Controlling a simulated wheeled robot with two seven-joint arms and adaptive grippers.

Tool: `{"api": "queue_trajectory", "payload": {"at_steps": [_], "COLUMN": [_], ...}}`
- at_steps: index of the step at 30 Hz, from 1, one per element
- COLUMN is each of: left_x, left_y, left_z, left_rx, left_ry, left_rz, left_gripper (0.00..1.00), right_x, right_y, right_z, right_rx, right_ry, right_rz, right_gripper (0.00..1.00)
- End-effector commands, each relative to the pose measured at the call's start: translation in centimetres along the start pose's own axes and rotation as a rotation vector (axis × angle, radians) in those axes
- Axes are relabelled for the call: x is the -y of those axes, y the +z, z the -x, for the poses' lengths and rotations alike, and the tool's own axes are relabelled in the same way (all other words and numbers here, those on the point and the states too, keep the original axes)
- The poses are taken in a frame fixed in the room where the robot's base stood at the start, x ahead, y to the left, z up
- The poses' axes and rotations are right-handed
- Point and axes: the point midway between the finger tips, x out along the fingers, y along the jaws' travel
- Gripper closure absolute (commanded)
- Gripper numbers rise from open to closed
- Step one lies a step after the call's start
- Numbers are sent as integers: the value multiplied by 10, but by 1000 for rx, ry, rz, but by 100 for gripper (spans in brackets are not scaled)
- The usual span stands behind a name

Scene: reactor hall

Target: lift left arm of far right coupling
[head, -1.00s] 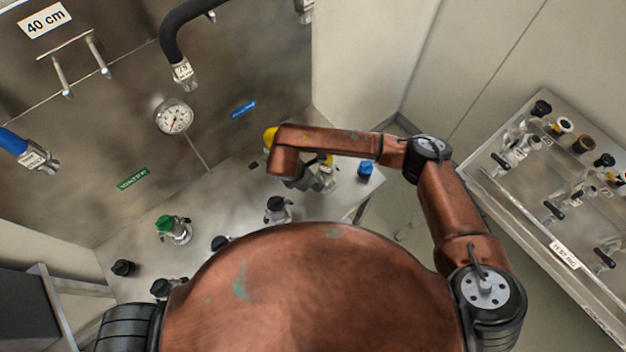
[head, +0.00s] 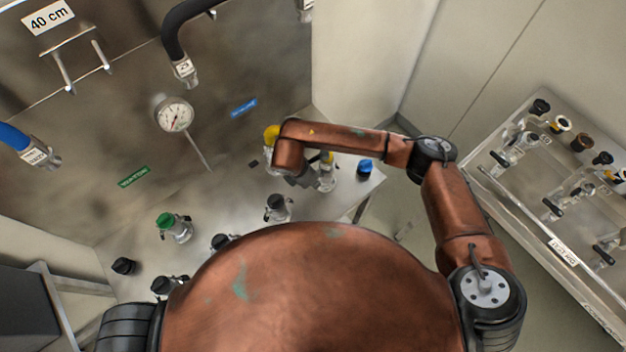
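A silver coupling (head: 326,178) with yellow and black at its top stands at the far right end of the steel bench, partly hidden by my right wrist. A yellow cap (head: 271,134) shows just left of my wrist, and a blue cap (head: 365,168) stands to the right of the coupling. My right gripper (head: 306,180) is close beside the coupling on its left. The wrist hides most of it, so I cannot tell whether its fingers are open or touch the coupling's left arm. My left gripper is out of view.
Couplings with green (head: 167,221) and black (head: 276,203) caps stand on the bench left of my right arm. A steel back wall carries a gauge (head: 174,114) and hanging hoses (head: 183,50). A test rig panel (head: 568,190) with valves is at the right.

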Motion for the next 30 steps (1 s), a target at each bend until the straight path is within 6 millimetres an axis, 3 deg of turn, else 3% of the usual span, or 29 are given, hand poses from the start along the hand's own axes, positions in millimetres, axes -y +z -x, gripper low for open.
{"api": "queue_trajectory", "payload": {"at_steps": [6, 14, 15, 22, 30], "left_x": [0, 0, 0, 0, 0], "left_y": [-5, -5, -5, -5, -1], "left_z": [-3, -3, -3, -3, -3], "left_rx": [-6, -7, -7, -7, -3], "left_ry": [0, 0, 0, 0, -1], "left_rz": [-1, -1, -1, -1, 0], "left_gripper": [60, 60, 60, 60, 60], "right_x": [0, 0, 0, 0, 0], "right_y": [-2, -2, -3, -2, -2], "right_z": [5, 6, 6, 6, 6], "right_rx": [-168, -176, -176, -175, -174], "right_ry": [1, 3, 3, 3, 3], "right_rz": [-1, 1, 1, 0, 0], "right_gripper": [100, 100, 85, 69, 68]}}
